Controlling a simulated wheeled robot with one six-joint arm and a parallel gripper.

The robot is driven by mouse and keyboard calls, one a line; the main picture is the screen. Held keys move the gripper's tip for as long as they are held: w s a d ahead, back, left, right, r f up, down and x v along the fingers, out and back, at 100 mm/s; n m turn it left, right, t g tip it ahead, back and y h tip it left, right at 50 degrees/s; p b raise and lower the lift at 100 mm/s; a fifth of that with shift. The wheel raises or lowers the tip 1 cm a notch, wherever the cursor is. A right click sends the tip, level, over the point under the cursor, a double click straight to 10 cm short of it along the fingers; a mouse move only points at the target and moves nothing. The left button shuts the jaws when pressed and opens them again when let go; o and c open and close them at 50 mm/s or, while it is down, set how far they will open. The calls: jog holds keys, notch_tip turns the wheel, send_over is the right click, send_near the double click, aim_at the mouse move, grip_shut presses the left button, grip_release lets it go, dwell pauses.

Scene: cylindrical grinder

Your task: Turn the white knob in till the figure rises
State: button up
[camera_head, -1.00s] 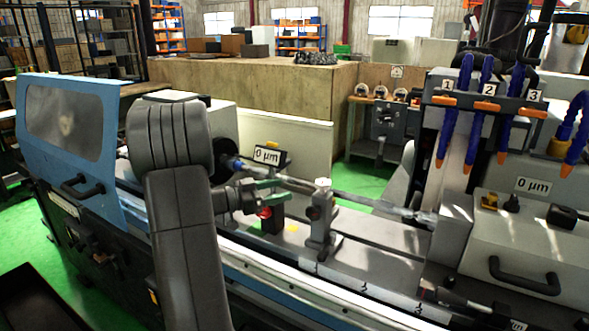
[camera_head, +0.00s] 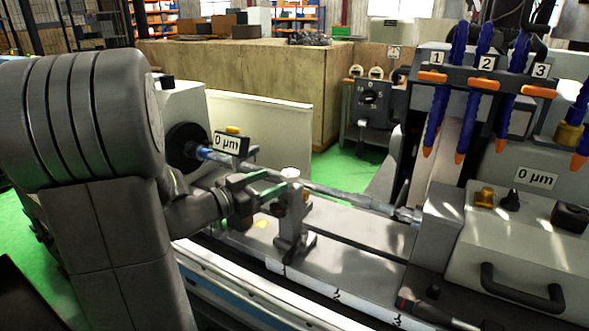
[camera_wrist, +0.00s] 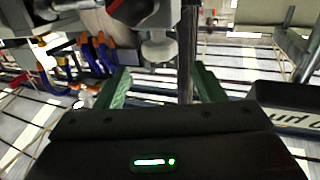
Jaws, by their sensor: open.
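The white knob (camera_head: 290,173) sits on top of a grey upright support that stands on the machine bed beside the long shaft. It also shows in the wrist view as a pale rounded knob (camera_wrist: 158,48), just past the gap between the fingertips. My gripper (camera_head: 272,184) has green fingers, is open and empty, and is close to the left of the knob. In the wrist view my gripper (camera_wrist: 163,80) has its two fingers spread wide. A small display (camera_head: 231,143) behind my gripper reads 0 µm. A second label (camera_head: 535,178) on the right housing also reads 0 µm.
The long shaft (camera_head: 340,195) runs across the bed behind the support. Blue coolant hoses (camera_head: 460,90) with orange tips hang at the right. A grey housing with a black handle (camera_head: 520,292) stands at the front right. A wooden partition (camera_head: 235,75) is behind.

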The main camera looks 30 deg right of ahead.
aim_at(297, 172)
jog(key=d, duration=0.3)
jog(key=w+d+p, duration=0.1)
jog(key=d, duration=0.5)
jog(key=shift+w, duration=0.2)
jog(key=shift+c, duration=0.4)
jog(key=c, duration=0.9)
jog(key=shift+g+p, duration=0.3)
jog(key=shift+p, duration=0.1)
jog(key=m+g+p, duration=0.1)
jog(key=g, duration=0.1)
jog(key=m+g+p, duration=0.1)
jog(key=shift+s+r+m+g, duration=0.15)
jog(key=shift+m+g, duration=0.25)
jog(key=shift+s+a+m+g+y+p, duration=0.1)
jog(key=shift+m+g+y+p, duration=0.15)
jog(key=shift+m+g+p, duration=0.55)
jog(key=shift+s+d+m+g+y+p, duration=0.15)
jog(key=shift+m+g, duration=0.4)
jog(key=shift+g, duration=0.65)
jog(key=shift+s+a+m+g+y+p, duration=0.15)
jog(key=shift+m+g+y+p, duration=0.2)
jog(key=shift+m+g, duration=0.5)
jog(key=shift+f+g, duration=0.2)
jog(key=shift+g, duration=0.05)
